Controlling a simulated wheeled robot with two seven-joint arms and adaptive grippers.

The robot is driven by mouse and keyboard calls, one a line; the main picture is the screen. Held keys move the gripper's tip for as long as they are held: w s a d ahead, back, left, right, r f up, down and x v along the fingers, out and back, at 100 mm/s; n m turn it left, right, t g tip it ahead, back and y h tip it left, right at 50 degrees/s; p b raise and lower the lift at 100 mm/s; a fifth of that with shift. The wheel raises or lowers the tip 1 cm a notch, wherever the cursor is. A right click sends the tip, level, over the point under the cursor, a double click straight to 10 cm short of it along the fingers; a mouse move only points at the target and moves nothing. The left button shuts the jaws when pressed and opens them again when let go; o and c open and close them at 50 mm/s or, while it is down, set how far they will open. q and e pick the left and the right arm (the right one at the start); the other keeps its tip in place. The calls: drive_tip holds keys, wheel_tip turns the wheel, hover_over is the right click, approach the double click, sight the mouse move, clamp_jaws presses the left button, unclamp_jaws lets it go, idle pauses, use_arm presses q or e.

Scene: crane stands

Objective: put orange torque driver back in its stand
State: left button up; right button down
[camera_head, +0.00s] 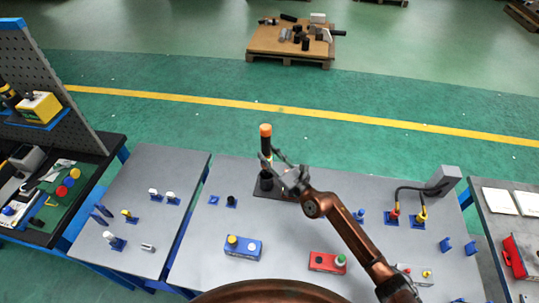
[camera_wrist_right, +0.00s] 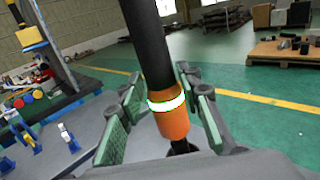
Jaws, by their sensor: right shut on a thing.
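The orange torque driver (camera_head: 265,131) stands roughly upright in the head view, with an orange cap, a black body and a lower orange part. In the right wrist view the torque driver (camera_wrist_right: 168,113) shows a long black body and an orange collar with a white band between the green finger pads. My right gripper (camera_head: 273,160) is shut on this lower part. A black stand (camera_head: 266,182) on a dark base plate is directly below the driver in the head view. The gripper partly hides the driver's lower end, and I cannot tell if it is inside the stand. My left gripper is not in view.
A grey block (camera_head: 443,181) with cables stands at the right.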

drive_tip(key=shift+f+b, duration=3.85)
drive_tip(key=shift+f, duration=0.7)
drive_tip(key=c, duration=1.4)
unclamp_jaws()
drive_tip(key=shift+c, duration=0.2)
drive_tip(key=shift+o, duration=0.7)
drive_tip(key=p+v, duration=0.1)
drive_tip(key=v, duration=0.4)
drive_tip(key=shift+f, duration=0.1)
